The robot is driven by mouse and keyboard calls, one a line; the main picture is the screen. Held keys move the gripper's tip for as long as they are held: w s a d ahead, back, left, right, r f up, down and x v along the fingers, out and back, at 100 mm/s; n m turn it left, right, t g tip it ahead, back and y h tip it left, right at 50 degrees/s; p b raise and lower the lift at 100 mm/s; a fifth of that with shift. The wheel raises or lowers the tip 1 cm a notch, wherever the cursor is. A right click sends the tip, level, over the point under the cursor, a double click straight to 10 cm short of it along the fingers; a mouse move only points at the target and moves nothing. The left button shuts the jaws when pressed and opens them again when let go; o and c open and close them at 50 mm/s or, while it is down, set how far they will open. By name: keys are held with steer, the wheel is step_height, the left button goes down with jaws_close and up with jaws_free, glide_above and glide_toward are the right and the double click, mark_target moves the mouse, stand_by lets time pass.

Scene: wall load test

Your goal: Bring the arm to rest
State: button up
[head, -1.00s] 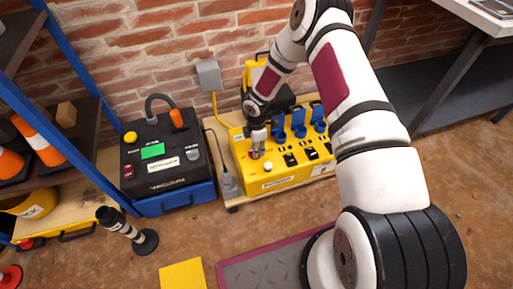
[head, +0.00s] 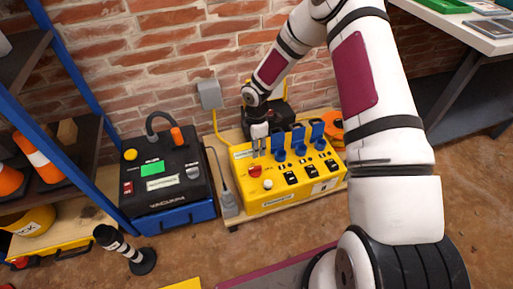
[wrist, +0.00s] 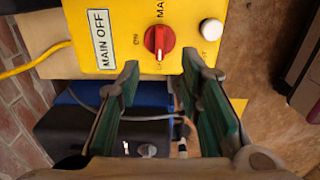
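My arm reaches from the lower right to a yellow switch box (head: 262,205) on a low wooden board by the brick wall. My gripper (head: 259,152) is at the box's left end, just above and behind the red knob (head: 254,170). In the wrist view my gripper (wrist: 160,75) is open, with its two green-padded fingers apart and nothing between them. The red knob (wrist: 159,40) and a white button (wrist: 211,29) lie beyond the fingertips. A "MAIN OFF" label (wrist: 101,39) is left of the knob.
A black and blue vacuum unit (head: 166,180) stands left of the box. A blue-framed shelf (head: 72,70) with cones is at far left. A striped post (head: 126,248) stands on the floor. A white-topped table (head: 455,35) is at upper right. Blue flip covers (head: 298,140) stand up on the box.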

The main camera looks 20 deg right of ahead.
steer(key=s+d+r+m+h, duration=0.1)
steer(key=s+d+r+m, duration=0.2)
steer(key=r, duration=0.7)
steer(key=s+r+m+h, duration=0.1)
steer(key=s+r+m, duration=0.2)
steer(key=s+r, duration=0.5)
steer(key=s+d+r+m+h, duration=0.1)
steer(key=s+d+r+m, duration=0.15)
steer(key=r, duration=0.85)
steer(key=s+a+r+m+y, duration=0.1)
steer(key=s+a+r+m, duration=0.15)
steer(key=s, duration=0.65)
steer(key=s+a+r+m+y, duration=0.15)
steer(key=s+r+m, duration=0.25)
steer(key=s, duration=0.6)
steer(key=s+a+r+m+y, duration=0.15)
steer(key=s+r+m, duration=0.25)
steer(key=s, duration=0.5)
step_height(320, 180, up, 32)
steer(key=t+h+p, duration=0.1)
steer(key=t+p, duration=0.3)
steer(key=p, duration=2.7)
steer(key=shift+a+r+n, duration=0.15)
steer(key=shift+n, duration=0.25)
